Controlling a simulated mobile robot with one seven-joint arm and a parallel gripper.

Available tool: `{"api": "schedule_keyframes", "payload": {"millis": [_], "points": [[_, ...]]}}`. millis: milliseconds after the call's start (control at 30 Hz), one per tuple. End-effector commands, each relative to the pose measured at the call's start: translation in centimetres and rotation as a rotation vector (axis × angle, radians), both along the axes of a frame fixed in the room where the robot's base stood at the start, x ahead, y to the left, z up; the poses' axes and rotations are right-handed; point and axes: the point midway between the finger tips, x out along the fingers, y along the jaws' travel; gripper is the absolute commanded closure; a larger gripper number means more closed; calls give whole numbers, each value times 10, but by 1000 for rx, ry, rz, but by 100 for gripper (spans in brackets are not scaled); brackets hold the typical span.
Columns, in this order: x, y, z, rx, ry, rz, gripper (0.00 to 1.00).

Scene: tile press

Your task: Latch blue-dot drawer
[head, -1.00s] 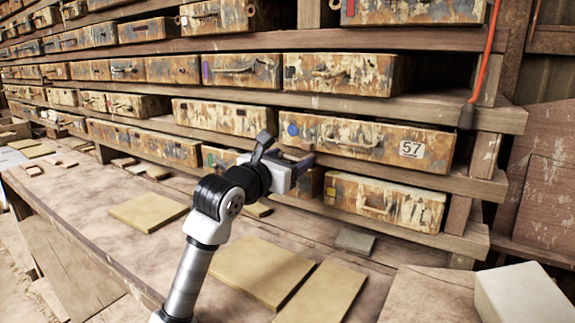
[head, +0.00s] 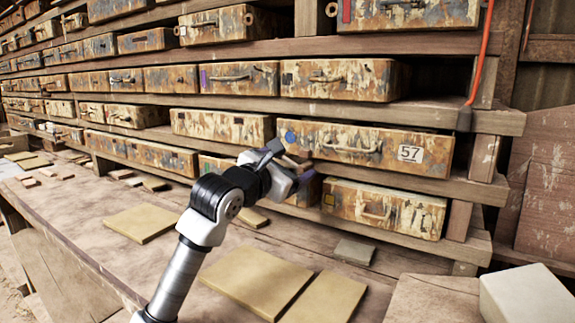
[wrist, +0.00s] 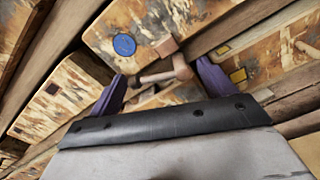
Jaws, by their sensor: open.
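The blue-dot drawer (head: 385,137) is a weathered, paint-flaked box front with a "57" label and a bar handle, on a shelf at right. Its blue dot (head: 290,137) is near its left end and also shows in the wrist view (wrist: 124,44). My gripper (wrist: 162,80) is open, with purple fingers pointing at the lower edge of this drawer's front. A brown T-shaped wooden piece (wrist: 158,76) lies between the fingers, apparently ungripped; whether it touches them I cannot tell.
A yellow-marked drawer (head: 385,207) sits directly below, and other drawers fill the shelves to the left. Flat tan tiles (head: 255,278) lie on the bench below my arm. A pale block (head: 525,295) stands at lower right. A red-orange cord (head: 481,55) hangs at right.

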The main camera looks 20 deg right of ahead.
Motion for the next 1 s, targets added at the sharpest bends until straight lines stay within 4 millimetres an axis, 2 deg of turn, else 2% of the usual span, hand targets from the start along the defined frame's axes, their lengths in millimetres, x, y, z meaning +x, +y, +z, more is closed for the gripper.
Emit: {"api": "schedule_keyframes", "payload": {"millis": [167,267,600,733,1000], "points": [[-2,6,0,-2,-2,3,17],[-10,17,-1,-2,-1,5,17],[-58,77,-2,-1,-2,5,17],[-72,94,-1,0,0,3,17],[-85,109,0,-1,1,0,17]]}}
